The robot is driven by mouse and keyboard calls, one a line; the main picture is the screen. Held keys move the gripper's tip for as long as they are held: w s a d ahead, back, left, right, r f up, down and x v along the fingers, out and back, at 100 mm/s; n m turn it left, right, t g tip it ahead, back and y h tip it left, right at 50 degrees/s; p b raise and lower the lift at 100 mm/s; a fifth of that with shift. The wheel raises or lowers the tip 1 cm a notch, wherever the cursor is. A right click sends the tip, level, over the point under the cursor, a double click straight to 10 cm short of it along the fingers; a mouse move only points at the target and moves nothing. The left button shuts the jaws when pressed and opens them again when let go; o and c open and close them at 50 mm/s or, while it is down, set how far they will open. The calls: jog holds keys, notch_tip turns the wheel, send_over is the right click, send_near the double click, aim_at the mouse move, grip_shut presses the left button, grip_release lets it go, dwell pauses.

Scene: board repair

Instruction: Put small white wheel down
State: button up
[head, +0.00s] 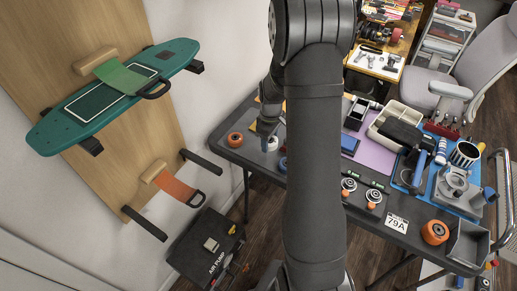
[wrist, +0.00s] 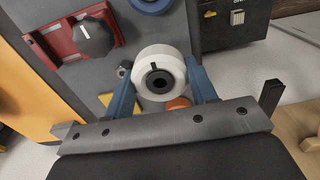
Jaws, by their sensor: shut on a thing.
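A small white wheel (wrist: 152,64) with a dark hub sits between the two blue fingers of my gripper (wrist: 160,80) in the wrist view. The fingers are shut on its sides. In the head view the white wheel (head: 272,144) shows partly beside my gripper (head: 266,140), over the left end of the dark table (head: 222,126). I cannot tell whether the wheel touches the table top.
An orange wheel (head: 235,140) stands just left of my gripper. A red part (wrist: 78,38) lies at upper left there. The black air pump case (head: 205,250) is on the floor below.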

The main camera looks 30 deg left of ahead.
send_over(258, 154)
notch_tip(258, 154, down, 3)
jog(key=shift+d+r, duration=0.1)
jog(key=shift+r, duration=0.1)
jog(key=shift+f, duration=1.95)
jog(key=shift+f, duration=0.15)
jog(key=o, duration=1)
notch_tip(258, 154, up, 12)
jog(key=shift+f, duration=4.05)
